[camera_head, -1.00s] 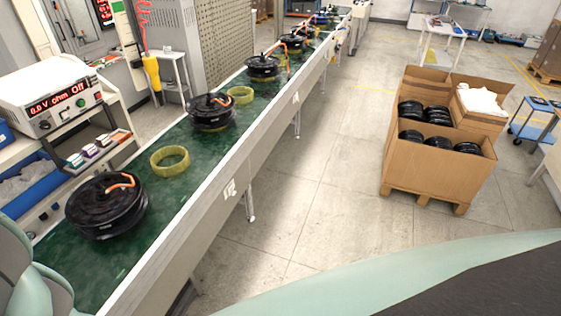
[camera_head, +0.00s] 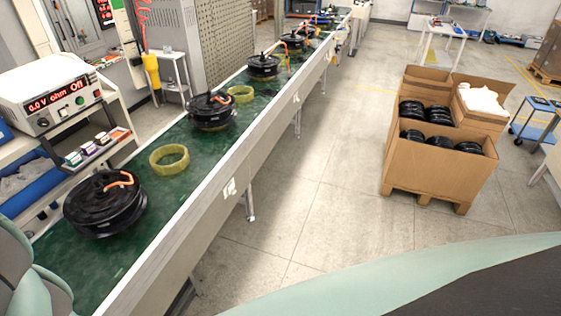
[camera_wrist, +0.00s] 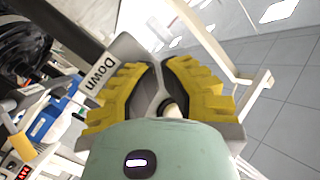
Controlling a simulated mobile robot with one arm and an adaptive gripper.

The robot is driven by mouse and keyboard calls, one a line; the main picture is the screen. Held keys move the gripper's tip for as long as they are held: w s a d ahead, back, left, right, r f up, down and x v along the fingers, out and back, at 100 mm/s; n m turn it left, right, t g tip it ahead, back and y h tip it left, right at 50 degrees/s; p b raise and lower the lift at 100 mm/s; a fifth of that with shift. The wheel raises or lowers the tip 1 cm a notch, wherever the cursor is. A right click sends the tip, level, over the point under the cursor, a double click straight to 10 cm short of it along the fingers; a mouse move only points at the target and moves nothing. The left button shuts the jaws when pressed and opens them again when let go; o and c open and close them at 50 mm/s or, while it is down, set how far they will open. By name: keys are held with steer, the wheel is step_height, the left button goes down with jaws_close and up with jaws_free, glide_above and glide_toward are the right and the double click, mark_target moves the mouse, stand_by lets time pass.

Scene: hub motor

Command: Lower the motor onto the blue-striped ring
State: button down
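Black hub motors with orange cables rest on the green conveyor in the head view: a near one (camera_head: 104,210), a second (camera_head: 211,113) and a third (camera_head: 264,67). A yellow-green ring (camera_head: 169,160) lies flat between the near and second motors. Another such ring (camera_head: 241,94) lies beyond the second motor. I cannot make out a blue stripe on either ring. My gripper (camera_wrist: 160,66) shows only in the wrist view, with yellow ridged fingers and tips close together. No motor shows between them. A black motor-like object (camera_wrist: 22,45) is at that view's left edge.
The conveyor (camera_head: 140,255) runs from lower left to the back. A meter cabinet (camera_head: 52,95) stands on a shelf at left. A cardboard box (camera_head: 437,165) of black motors stands on a pallet at right. The floor (camera_head: 320,200) between is clear.

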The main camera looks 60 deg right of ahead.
steer(key=shift+w+b, duration=0.6)
steer(key=shift+b, duration=0.2)
stand_by(0.8)
steer(key=shift+s, duration=0.2)
stand_by(3.0)
steer(key=shift+s+d, duration=0.2)
steer(key=shift+s, duration=0.55)
steer(key=shift+s+d, duration=0.2)
steer(key=shift+s, duration=0.65)
steer(key=shift+s+d, duration=0.15)
steer(key=shift+s, duration=0.65)
steer(key=shift+s+d, duration=0.2)
steer(key=shift+s, duration=0.65)
